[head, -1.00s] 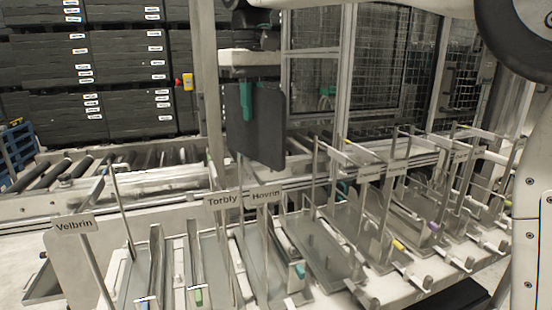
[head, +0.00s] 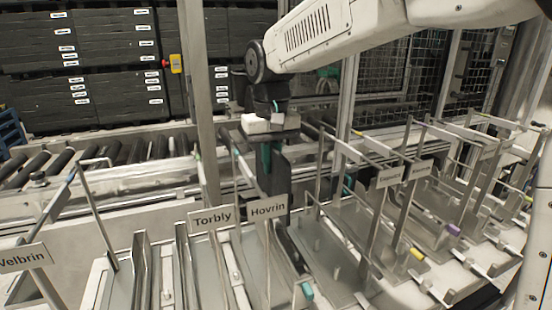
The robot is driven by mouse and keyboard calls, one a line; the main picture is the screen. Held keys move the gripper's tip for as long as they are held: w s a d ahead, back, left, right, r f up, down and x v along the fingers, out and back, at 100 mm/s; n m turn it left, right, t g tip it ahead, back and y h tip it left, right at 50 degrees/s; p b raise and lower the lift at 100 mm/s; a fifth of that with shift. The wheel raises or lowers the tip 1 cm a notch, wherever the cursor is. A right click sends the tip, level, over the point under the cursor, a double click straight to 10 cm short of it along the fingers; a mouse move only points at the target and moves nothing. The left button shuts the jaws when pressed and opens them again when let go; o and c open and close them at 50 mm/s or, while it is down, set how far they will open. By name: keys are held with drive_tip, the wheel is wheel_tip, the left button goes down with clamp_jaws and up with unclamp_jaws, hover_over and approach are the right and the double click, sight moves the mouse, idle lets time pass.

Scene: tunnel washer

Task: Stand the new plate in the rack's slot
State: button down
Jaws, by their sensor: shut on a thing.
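My gripper (head: 267,160), with teal fingers below a white block, is shut on the dark grey plate (head: 280,178). The plate hangs upright and looks narrow, turned nearly edge-on. It is over the rear of the rack, behind the sign reading Hovrin (head: 268,208). The sign and posts hide its lower edge, so I cannot tell whether it touches the rack or is in a slot. The rack's bays (head: 338,238) have thin metal posts and low rails. The sign reading Torbly (head: 212,219) stands just left of Hovrin.
The Velbrin sign (head: 24,258) is at the far left. More posts and signs (head: 389,177) stand on the right. A roller conveyor (head: 105,155) runs behind the rack. A tall metal post (head: 198,100) and mesh fencing (head: 385,65) rise close behind.

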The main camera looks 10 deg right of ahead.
sight(273, 189)
drive_tip(key=shift+a+f, duration=0.15)
drive_tip(key=shift+f, duration=0.65)
drive_tip(key=f, duration=0.4)
drive_tip(key=shift+d+f, duration=0.35)
drive_tip(key=shift+f, duration=0.3)
drive_tip(key=shift+f, duration=0.1)
wheel_tip(273, 189, down, 8)
drive_tip(key=shift+s+f, duration=0.25)
drive_tip(key=shift+f, duration=0.3)
idle(0.7)
drive_tip(key=c, duration=1.5)
unclamp_jaws()
drive_tip(key=shift+o, duration=0.2)
